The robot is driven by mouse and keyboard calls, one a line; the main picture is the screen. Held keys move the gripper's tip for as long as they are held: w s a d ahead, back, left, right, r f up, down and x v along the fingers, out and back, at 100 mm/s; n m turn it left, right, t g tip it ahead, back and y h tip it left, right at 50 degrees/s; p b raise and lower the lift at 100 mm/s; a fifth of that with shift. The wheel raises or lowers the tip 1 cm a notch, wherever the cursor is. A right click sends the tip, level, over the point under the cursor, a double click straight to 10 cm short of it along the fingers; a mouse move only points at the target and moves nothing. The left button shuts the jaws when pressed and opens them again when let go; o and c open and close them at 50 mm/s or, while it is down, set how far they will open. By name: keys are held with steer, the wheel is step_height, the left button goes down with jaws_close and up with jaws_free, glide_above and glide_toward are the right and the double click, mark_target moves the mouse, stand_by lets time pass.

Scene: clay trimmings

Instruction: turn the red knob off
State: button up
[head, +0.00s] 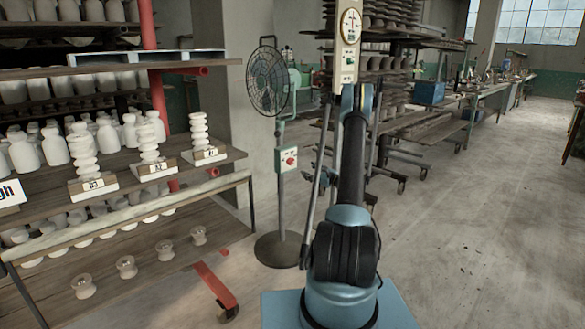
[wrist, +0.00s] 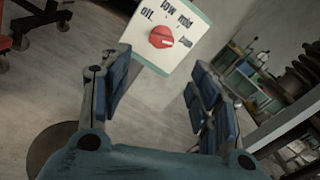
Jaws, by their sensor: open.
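The red knob (head: 290,161) sits on a pale control box (head: 283,152) on the stand of a fan (head: 268,82). In the wrist view the red knob (wrist: 161,36) is on a white panel (wrist: 181,62) with labels off, low and mid, plus a blurred one at right. The knob's white mark points right, toward the blurred label. My gripper (wrist: 158,72) is open, with its two blue-padded fingers apart and nothing between them. The knob lies beyond the fingertips, higher in the picture, and does not appear touched. I cannot make out the gripper clearly in the head view.
Shelves (head: 225,158) with white pottery and numbered insulator pieces stand at left, close to the fan. A red caster leg (head: 215,285) juts out low. The fan's round base (head: 280,250) is on the floor. Loaded racks stand behind; the floor at right is clear.

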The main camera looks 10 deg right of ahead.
mark_target(293, 163)
steer(key=x, duration=1.2)
steer(key=shift+w+a, duration=0.2)
steer(key=shift+w, duration=0.05)
steer(key=c, duration=1.1)
steer(key=shift+o, duration=0.3)
steer(key=shift+a, duration=0.35)
steer(key=shift+d, duration=0.25)
